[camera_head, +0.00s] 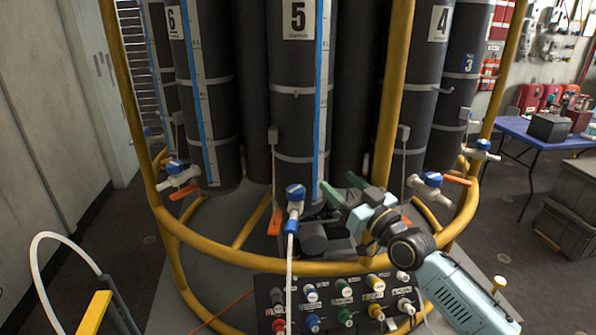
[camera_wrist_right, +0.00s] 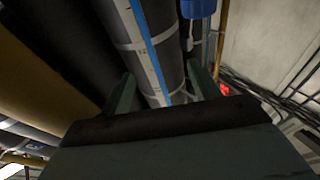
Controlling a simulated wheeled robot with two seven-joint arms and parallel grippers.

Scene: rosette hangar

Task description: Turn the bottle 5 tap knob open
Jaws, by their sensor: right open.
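Bottle 5 (camera_head: 298,75) is a tall dark grey cylinder with a "5" label and a blue-and-white scale strip. Its tap (camera_head: 295,209) is white with a blue knob (camera_head: 295,191) and a white hose running down from it. My right gripper (camera_head: 342,187) is just right of the knob, apart from it, with its green fingers spread and empty. In the right wrist view the open fingers (camera_wrist_right: 162,92) frame a grey cylinder with a blue strip. A blue part (camera_wrist_right: 198,8), probably the knob, shows at the top edge, outside the fingers. My left gripper is out of sight.
A yellow ring rail (camera_head: 250,267) and uprights (camera_head: 393,90) surround the bottles. Other blue-knobbed taps stand left (camera_head: 178,175) and right (camera_head: 429,185). A panel (camera_head: 264,300) of coloured connectors is below. A blue table (camera_head: 550,137) stands far right.

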